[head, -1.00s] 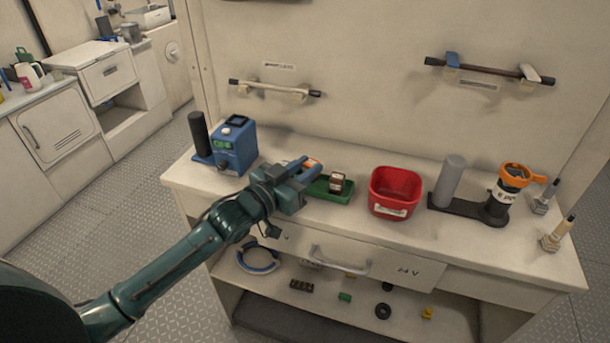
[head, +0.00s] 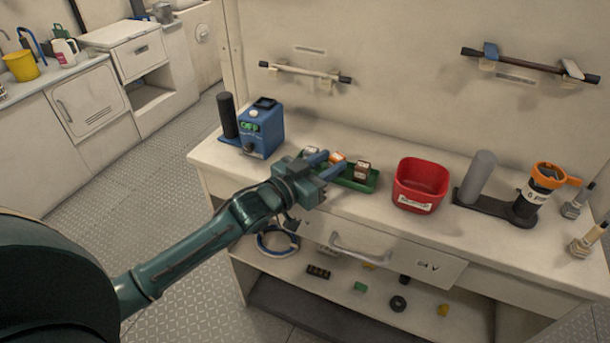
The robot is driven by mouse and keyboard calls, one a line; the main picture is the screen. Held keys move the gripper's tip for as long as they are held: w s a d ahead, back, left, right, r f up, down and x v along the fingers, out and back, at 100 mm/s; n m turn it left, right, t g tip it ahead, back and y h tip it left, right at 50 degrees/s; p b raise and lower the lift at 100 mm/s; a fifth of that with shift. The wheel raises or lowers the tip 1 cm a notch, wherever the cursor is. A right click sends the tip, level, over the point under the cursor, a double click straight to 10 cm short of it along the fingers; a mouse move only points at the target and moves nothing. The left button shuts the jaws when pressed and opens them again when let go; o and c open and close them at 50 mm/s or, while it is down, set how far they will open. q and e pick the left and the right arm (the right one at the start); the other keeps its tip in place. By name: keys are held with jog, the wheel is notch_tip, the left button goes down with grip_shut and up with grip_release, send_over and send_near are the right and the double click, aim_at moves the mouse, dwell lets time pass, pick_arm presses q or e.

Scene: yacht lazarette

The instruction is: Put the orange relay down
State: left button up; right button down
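The orange relay (head: 338,157) stands in the green tray (head: 358,185) on the bench top, between two other relays. One with a pale top (head: 311,152) is on its left, and a brown-red one with a pale top (head: 361,171) is on its right. My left gripper (head: 334,161) reaches in from the left over the tray's near edge. Its two blue fingers are spread apart, with the orange relay just beyond and between their tips. Whether a finger still touches it cannot be told. The fingers and palm hide part of the tray. My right gripper is not in view.
A blue device (head: 262,133) with a black cylinder stands left of the tray. A red bin (head: 420,187) stands close on its right, then a dark stand (head: 495,206) with a grey cylinder and an orange-topped item. Below are a drawer handle (head: 360,247) and a shelf with small parts.

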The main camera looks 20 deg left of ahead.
pick_arm(q)
jog(key=v, duration=1)
jog(key=s+d+f+g+y, duration=0.1)
jog(key=s+d+f+g, duration=0.1)
jog(key=s+d+f, duration=0.2)
jog(key=s+d+f+n+g+y, duration=0.1)
jog(key=s+d+f+g+y, duration=0.1)
jog(key=s+f, duration=0.9)
jog(key=d+f+g, duration=0.1)
jog(key=d, duration=0.1)
jog(key=shift+d+f+n, duration=0.3)
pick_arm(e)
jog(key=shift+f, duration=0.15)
pick_arm(q)
jog(key=shift+s, duration=0.1)
